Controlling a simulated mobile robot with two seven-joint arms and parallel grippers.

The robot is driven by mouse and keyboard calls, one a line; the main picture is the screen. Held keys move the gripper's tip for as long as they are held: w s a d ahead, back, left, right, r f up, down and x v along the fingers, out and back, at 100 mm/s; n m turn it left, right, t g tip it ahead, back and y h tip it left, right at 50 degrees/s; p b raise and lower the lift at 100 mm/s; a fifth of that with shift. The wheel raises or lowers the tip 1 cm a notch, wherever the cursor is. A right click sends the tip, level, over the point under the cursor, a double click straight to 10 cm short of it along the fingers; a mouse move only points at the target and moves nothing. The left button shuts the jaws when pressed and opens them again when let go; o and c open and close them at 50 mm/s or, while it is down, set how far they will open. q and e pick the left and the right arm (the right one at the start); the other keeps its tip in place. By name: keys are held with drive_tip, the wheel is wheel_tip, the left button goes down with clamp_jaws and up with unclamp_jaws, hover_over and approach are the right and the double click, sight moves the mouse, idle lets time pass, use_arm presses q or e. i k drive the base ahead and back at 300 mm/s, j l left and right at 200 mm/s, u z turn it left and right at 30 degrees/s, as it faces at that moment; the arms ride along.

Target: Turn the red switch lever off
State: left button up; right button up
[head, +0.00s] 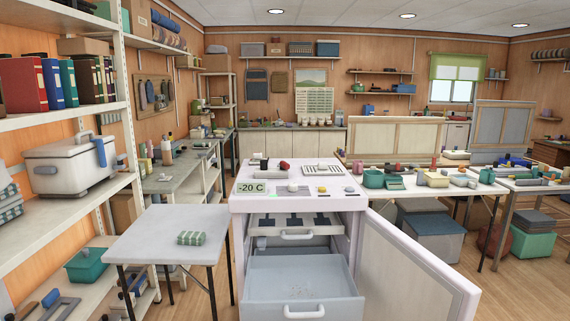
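A white freezer cabinet (345,204) with a "-20 C" label (251,188) stands in the middle of the head view. On its top is a rounded dark red piece (284,166), toward the back; I cannot tell whether it is the switch lever. A small red and yellow piece (323,191) and a round pale piece (350,189) sit near the front right of the top. The lever's position cannot be made out at this size. Neither of my grippers is in view.
A small grey table (165,222) with a green striped cloth (191,238) stands left. A cluttered white table (520,183) stands right.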

sight(284, 166)
drive_tip(key=i+j+z, duration=0.1)
drive_tip(key=z, duration=0.4)
drive_tip(key=j+z, duration=0.1)
drive_tip(key=z, duration=0.4)
drive_tip(key=i+j+z, duration=0.1)
drive_tip(key=z, duration=0.4)
drive_tip(key=j+z, duration=0.35)
drive_tip(key=j, duration=0.2)
drive_tip(key=j+z, duration=0.35)
drive_tip(key=j, duration=0.2)
drive_tip(key=j+z, duration=0.1)
drive_tip(key=j, duration=0.45)
drive_tip(key=k+j+z, duration=0.15)
drive_tip(key=j, duration=0.35)
